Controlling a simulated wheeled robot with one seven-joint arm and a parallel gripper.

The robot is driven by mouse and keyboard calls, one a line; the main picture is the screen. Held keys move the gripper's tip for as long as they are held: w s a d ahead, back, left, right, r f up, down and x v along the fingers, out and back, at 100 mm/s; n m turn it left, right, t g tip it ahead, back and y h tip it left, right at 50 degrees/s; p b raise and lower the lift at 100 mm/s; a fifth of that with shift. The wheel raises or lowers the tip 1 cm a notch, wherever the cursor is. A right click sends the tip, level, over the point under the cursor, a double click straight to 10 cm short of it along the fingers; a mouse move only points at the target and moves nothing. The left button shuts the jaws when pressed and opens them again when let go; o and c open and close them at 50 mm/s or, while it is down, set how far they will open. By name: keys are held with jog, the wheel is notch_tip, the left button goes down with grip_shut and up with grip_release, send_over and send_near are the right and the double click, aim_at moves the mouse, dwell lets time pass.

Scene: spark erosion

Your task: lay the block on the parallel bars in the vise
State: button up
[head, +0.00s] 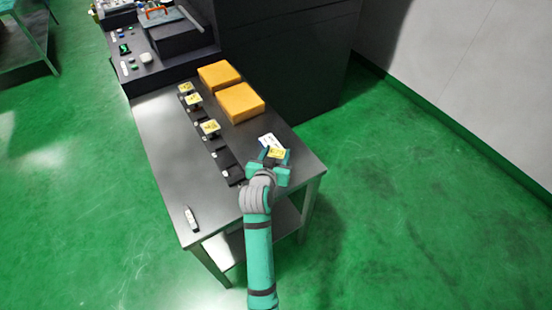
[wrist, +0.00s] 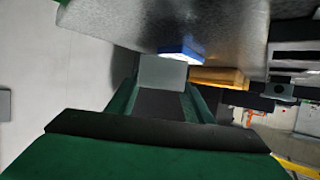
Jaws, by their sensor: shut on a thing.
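My gripper (head: 276,160) is over the right front part of the workbench. It is shut on the block (head: 277,153), which shows a yellow patch on top between the fingers. In the wrist view the block is a plain grey face (wrist: 162,72) between the green-edged fingers of my gripper (wrist: 160,98). The block looks clear of the bench top, but the gap is hard to judge. The vise and its parallel bars cannot be made out for certain; the dark machine bed (head: 148,75) at the upper left carries several small items.
The grey bench (head: 160,135) holds a dark row of stands with yellow-topped pieces (head: 209,128), two orange boxes (head: 240,103), a white-blue card (head: 271,141) near my gripper, and a small marker-like item (head: 191,219). The bench's front left is mostly bare. A dark cabinet (head: 290,60) stands behind.

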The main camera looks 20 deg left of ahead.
jog(key=shift+w+f, duration=0.1)
jog(key=shift+f, duration=1.55)
jog(key=shift+f, duration=0.15)
jog(key=o, duration=1.3)
jog(key=shift+c, duration=0.2)
